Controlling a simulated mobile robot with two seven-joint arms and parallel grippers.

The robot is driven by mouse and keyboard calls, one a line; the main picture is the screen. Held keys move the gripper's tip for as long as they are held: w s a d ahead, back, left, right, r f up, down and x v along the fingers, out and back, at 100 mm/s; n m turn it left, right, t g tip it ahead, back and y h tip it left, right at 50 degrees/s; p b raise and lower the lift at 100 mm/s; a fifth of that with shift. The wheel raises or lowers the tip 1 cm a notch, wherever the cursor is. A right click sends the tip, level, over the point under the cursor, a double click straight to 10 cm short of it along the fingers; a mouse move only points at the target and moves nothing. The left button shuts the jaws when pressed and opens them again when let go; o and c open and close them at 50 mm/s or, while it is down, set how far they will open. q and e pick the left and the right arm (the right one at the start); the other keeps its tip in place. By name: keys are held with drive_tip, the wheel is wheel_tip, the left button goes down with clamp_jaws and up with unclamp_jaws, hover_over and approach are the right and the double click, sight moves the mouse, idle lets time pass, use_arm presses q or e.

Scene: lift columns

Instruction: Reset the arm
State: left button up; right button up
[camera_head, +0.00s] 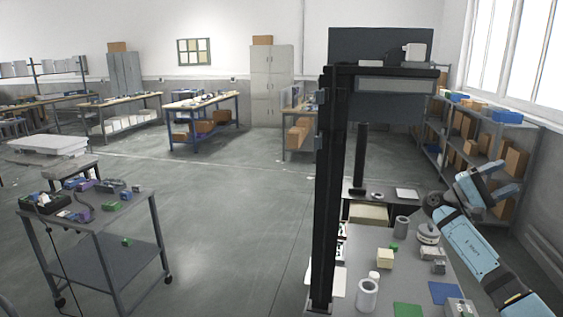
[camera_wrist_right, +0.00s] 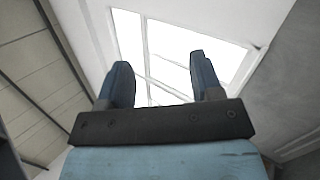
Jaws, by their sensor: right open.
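My right arm comes in from the lower right in the head view and reaches up beside the workbench (camera_head: 380,240). My right gripper (camera_head: 498,181) is raised above the bench's right side, in front of the shelf rack. Its two blue fingers are apart with nothing between them. In the right wrist view the gripper (camera_wrist_right: 160,85) is open and empty and points up toward the ceiling and a bright window. My left arm and gripper are not in view.
A tall black post (camera_head: 331,200) stands at the bench's left side. The bench holds a white cup (camera_head: 367,295), a cream block (camera_head: 385,258) and green and blue mats. A shelf rack (camera_head: 480,130) stands behind my right gripper. A cart (camera_head: 95,225) is at left, with open floor between.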

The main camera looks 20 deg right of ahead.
drive_tip(key=w+d+f+n+t+y, duration=0.2)
drive_tip(key=w+f+n+t, duration=0.35)
drive_tip(key=w+t, duration=0.55)
drive_tip(key=w+d+f+n+t+y, duration=0.2)
drive_tip(key=w+f+n+t, duration=0.35)
drive_tip(key=t, duration=0.85)
drive_tip(key=w+a+r+t+y, duration=0.2)
drive_tip(key=w+a+t+y, duration=0.55)
drive_tip(key=a+y, duration=0.2)
drive_tip(key=s+a+f+n+y, duration=0.1)
drive_tip(key=s+a+f+y, duration=0.15)
drive_tip(key=a+f, duration=0.55)
drive_tip(key=s+a+f+y, duration=0.25)
drive_tip(key=a+f, duration=0.35)
drive_tip(key=f, duration=0.5)
drive_tip(key=s+a+f+g+y, duration=0.2)
drive_tip(key=s+a+f+g, duration=0.1)
drive_tip(key=s+a+f, duration=0.85)
drive_tip(key=s+a+f+g, duration=0.1)
drive_tip(key=s+a+f, duration=0.2)
drive_tip(key=s+a, duration=0.3)
drive_tip(key=s+a+f+m+y, duration=0.1)
drive_tip(key=s+a+f, duration=0.2)
drive_tip(key=s, duration=0.9)
drive_tip(key=s+a+f+m+g+y, duration=0.1)
drive_tip(key=s+a+f, duration=0.2)
drive_tip(key=s+a, duration=0.6)
drive_tip(key=shift+s+a+g, duration=0.35)
drive_tip(key=shift+s+a, duration=0.05)
drive_tip(key=shift+s, duration=0.1)
